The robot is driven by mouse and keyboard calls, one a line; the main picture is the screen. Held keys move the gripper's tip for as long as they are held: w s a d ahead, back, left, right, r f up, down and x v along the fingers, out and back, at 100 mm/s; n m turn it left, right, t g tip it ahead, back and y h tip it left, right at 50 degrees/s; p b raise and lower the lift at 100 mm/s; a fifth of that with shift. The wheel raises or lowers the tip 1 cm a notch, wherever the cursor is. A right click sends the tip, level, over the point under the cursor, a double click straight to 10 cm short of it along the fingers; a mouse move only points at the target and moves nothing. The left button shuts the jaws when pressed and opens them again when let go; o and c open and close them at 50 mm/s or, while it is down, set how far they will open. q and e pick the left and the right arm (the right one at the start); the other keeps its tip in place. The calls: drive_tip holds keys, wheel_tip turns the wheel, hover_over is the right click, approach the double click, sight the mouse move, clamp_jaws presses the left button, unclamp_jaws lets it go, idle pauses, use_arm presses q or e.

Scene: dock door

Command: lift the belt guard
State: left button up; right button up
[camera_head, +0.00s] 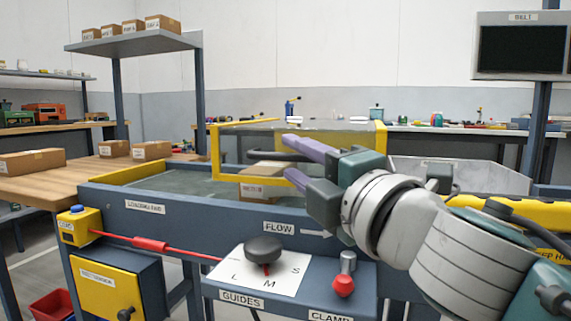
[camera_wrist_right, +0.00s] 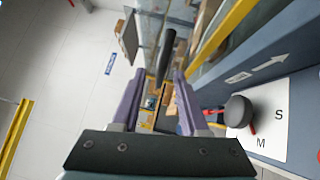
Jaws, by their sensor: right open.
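The belt guard (camera_head: 380,138) is a yellow-framed cover with clear panels over the conveyor, at the middle of the head view. A dark handle bar (camera_head: 262,155) runs along its near side. My right gripper (camera_head: 289,157) has its two purple fingers apart, one above and one below the level of the bar. In the right wrist view the black bar (camera_wrist_right: 167,52) lies between the open fingers (camera_wrist_right: 158,76), near their tips. I cannot tell whether a finger touches it. The guard looks down over the belt. My left gripper is not in view.
A cardboard box (camera_head: 262,183) sits on the belt under the guard. In front is a panel with a black guides knob (camera_head: 263,250) and a red clamp lever (camera_head: 343,284). A red pull cord (camera_head: 150,244) runs to a yellow box (camera_head: 79,226) at left. A screen (camera_head: 522,48) stands at right.

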drive_tip(key=shift+x, duration=1.3)
clamp_jaws()
idle(0.5)
